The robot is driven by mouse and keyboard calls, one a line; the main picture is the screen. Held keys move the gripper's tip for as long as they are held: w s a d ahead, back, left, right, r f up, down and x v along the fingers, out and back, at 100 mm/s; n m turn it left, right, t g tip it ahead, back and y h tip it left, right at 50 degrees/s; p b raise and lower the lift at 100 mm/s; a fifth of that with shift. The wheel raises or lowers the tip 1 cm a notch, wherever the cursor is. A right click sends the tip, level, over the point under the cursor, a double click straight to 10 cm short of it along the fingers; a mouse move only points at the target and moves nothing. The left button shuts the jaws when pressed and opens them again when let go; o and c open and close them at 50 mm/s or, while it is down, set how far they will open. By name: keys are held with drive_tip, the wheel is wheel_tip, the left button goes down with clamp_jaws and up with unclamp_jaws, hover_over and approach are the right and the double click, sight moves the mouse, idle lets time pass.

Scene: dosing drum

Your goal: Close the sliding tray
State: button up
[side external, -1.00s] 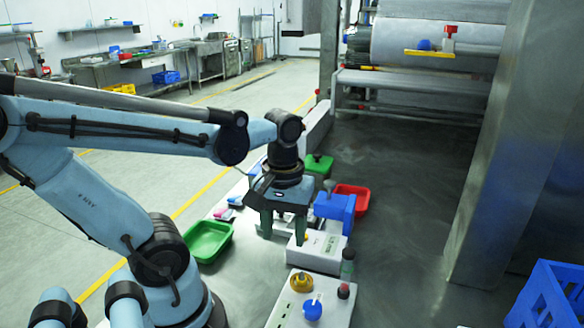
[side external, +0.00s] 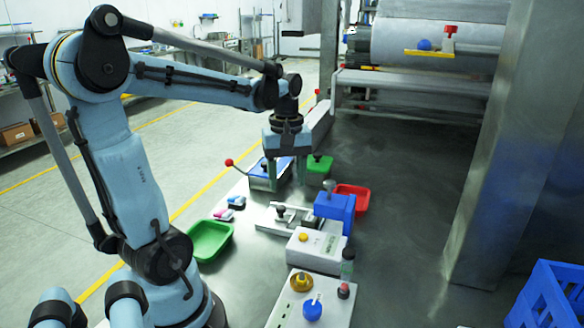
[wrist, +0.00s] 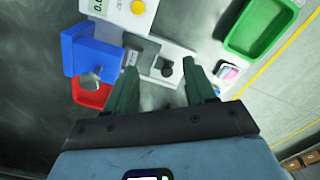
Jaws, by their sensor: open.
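A low pale metal slide unit with a dark round knob (side external: 281,208) sits on the bench behind the white display box. I take it to be the sliding tray; how far it stands out is hard to tell. In the wrist view the unit's dark knob (wrist: 165,69) shows between my fingers. My gripper (side external: 286,182) is open and empty, fingers pointing down, above the bench and beyond the slide unit in the side view. Its two green fingers also show in the wrist view (wrist: 160,76), apart with nothing between them at the tips.
A blue block with a grey knob (side external: 336,206) stands right of the slide unit. The white display box (side external: 318,252) is in front. A green tray (side external: 210,240) lies left, a red tray (side external: 360,194) right.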

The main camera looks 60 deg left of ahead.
drive_tip(key=a+n, duration=0.2)
drive_tip(key=a, duration=0.6)
drive_tip(key=shift+n, duration=0.3)
drive_tip(key=f, duration=0.7)
drive_tip(key=w+f, duration=0.1)
drive_tip(key=f, duration=0.2)
drive_tip(key=shift+a+f, duration=0.1)
drive_tip(key=shift+f, duration=0.3)
drive_tip(key=w+d, duration=0.2)
drive_tip(key=w+d+f, duration=0.1)
drive_tip(key=w+d, duration=0.2)
drive_tip(key=shift+f, duration=0.1)
drive_tip(key=s+a, duration=0.5)
wheel_tip(320, 180, up, 12)
drive_tip(key=s+d+f+m, duration=0.2)
drive_tip(key=s+d+m, duration=0.2)
drive_tip(key=d, duration=0.6)
drive_tip(key=s+d+f+m, duration=0.1)
drive_tip(key=s+d+m, duration=0.2)
drive_tip(key=d, duration=0.8)
drive_tip(key=shift+s+f+m, duration=0.35)
drive_tip(key=shift+f+m, duration=0.05)
drive_tip(key=shift+m, duration=0.1)
